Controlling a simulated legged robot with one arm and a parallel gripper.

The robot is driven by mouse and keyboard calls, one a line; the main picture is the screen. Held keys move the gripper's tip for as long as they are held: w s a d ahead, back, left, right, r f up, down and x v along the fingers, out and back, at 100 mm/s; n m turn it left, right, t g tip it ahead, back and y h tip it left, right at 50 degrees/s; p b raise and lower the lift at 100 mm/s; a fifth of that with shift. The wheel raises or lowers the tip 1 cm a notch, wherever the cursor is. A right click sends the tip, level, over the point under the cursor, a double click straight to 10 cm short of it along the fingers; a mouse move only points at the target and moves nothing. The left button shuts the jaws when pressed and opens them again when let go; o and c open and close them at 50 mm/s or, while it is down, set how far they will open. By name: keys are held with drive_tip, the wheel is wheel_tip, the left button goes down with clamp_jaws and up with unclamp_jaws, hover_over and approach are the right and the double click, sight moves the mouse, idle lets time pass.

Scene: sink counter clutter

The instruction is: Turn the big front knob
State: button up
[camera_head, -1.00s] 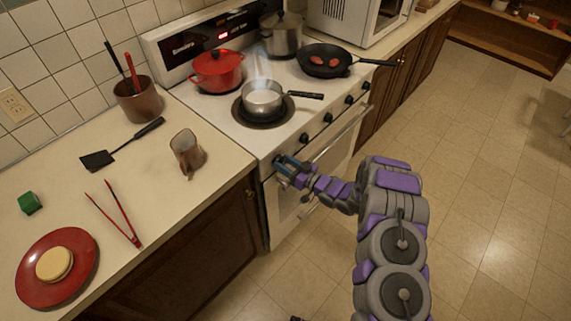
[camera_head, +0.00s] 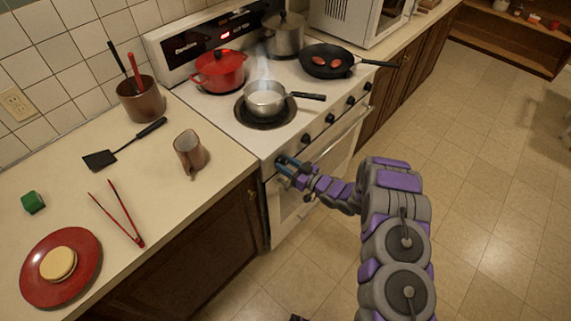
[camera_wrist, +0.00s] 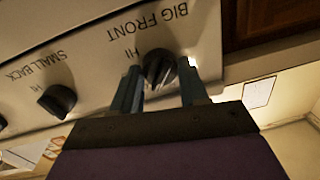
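The big front knob (camera_wrist: 159,66) is a dark round knob under the label "BIG FRONT" in the wrist view, where the lettering appears upside down. My gripper (camera_wrist: 160,75) has one finger on each side of this knob, with the fingertips at about its level. The fingers are apart; I see no clear contact with the knob. In the head view my gripper (camera_head: 284,166) reaches the leftmost end of the stove's front panel and partly hides the knob.
A dark knob labelled "SMALL BACK" (camera_wrist: 57,99) sits beside it. A steaming saucepan (camera_head: 265,98) stands on the front burner, with a red pot (camera_head: 220,72) and a black pan (camera_head: 326,61) behind.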

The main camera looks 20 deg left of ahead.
drive_tip(key=o, duration=0.4)
drive_tip(key=shift+d, duration=0.15)
drive_tip(key=p+v, duration=0.3)
drive_tip(key=v, duration=1.4)
drive_tip(key=shift+d+f, duration=0.1)
drive_tip(key=shift+d, duration=0.15)
